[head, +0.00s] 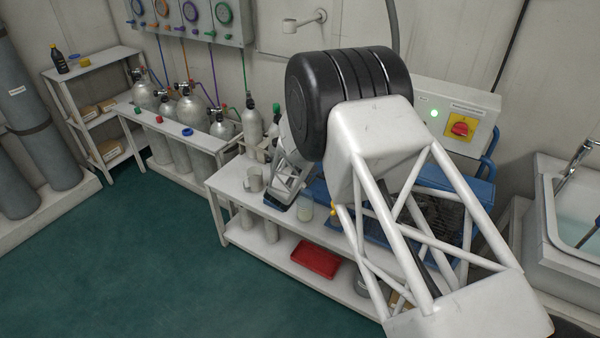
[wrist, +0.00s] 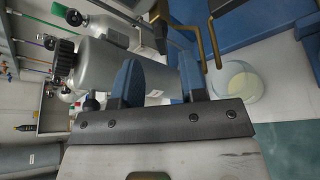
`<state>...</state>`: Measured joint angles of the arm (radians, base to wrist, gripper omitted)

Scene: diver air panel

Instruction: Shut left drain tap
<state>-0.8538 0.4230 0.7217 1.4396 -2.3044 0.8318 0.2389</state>
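In the wrist view, brass bent pipework (wrist: 213,42) comes off the blue machine. A second brass piece (wrist: 166,14) with a dark part beside it lies to its left. These look like the drain taps; I cannot tell which is the left one or how its handle is set. My gripper (wrist: 160,72) shows two blue fingers standing apart with a gap and nothing held between them. The brass parts lie just beyond the fingertips, not clearly touched. In the head view a small yellow spot (head: 333,210) shows by the machine; my arm hides most of it.
A jar of pale liquid (head: 305,208) stands near the machine, close right of the fingers in the wrist view (wrist: 240,82). A grey cylinder (wrist: 100,68) lies close behind the fingers. A mug (head: 254,180) stands on the bench; a red tray (head: 316,260) sits on the shelf below.

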